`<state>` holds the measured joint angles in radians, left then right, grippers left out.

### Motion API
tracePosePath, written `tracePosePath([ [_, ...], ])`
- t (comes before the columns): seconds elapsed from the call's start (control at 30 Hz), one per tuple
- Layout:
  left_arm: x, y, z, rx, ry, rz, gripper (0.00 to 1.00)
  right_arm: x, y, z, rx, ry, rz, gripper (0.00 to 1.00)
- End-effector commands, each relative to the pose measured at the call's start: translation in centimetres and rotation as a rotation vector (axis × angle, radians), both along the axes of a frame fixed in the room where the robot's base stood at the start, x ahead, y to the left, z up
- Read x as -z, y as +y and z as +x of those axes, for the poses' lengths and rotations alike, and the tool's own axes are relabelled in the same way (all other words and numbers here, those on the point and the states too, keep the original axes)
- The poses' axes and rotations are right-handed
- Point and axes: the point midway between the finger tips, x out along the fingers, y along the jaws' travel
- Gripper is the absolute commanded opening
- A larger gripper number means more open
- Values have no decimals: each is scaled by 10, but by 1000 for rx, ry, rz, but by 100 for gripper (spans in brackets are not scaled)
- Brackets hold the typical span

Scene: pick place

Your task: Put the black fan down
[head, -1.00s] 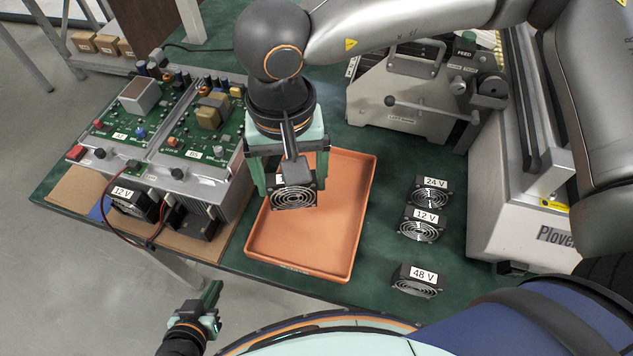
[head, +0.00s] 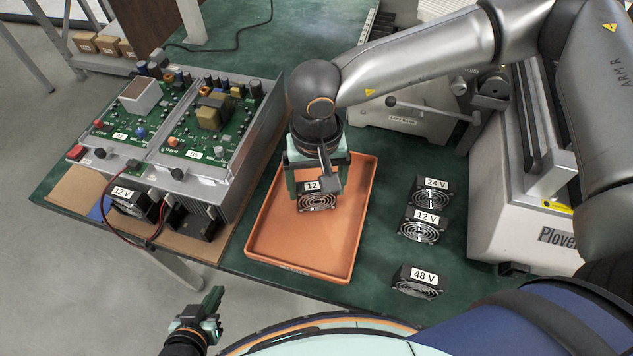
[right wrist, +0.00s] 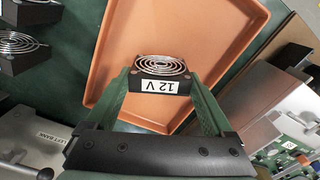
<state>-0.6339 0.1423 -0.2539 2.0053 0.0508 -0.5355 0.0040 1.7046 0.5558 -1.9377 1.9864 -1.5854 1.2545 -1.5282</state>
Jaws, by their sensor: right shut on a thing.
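A black fan with a round metal guard and a 12 V label (head: 317,203) is held by my right gripper (head: 318,190) over the back part of the orange tray (head: 300,269). In the right wrist view the fan (right wrist: 160,86) sits between the two green fingers of the gripper (right wrist: 165,85), which are shut on it. The tray (right wrist: 98,78) lies under it there. I cannot tell whether the fan touches the tray floor. My left gripper (head: 211,311) hangs low at the left, beyond the table edge, empty; its jaw gap is not clear.
Fans labelled 24 V (head: 432,193), 12 V (head: 421,226) and 48 V (head: 416,281) stand right of the tray. A chassis with green circuit boards (head: 200,125) is on the left, with another 12 V fan (head: 135,202) at its front. A grey machine (head: 520,215) stands right. The tray's front is bare.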

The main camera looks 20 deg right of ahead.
Motion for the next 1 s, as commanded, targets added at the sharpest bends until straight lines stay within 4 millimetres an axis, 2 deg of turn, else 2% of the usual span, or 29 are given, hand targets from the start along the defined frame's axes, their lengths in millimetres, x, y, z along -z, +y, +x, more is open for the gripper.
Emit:
tracePosePath([
  [0.17, 3, -1, 4, 1, -11, -2, 0, 5, 0, 0, 0, 0, 0, 42],
  [0.2, 0, -1, 4, 1, -12, -3, 0, 3, 0, 0, 0, 0, 0, 91],
  [0.3, -1, -1, 6, 1, -16, -3, 0, 3, 0, 0, 0, 0, 0, 100],
  [0.53, -3, -1, 7, 2, -19, -3, 0, 2, 0, 0, 0, 0, 0, 100],
  [0.67, -8, -1, 7, 1, -20, -4, 0, -6, 0, 0, 0, -2, 1, 100],
  [1.0, -11, 0, 6, -3, -25, -3, 0, -77, 0, 1, 1, -4, 2, 100],
])
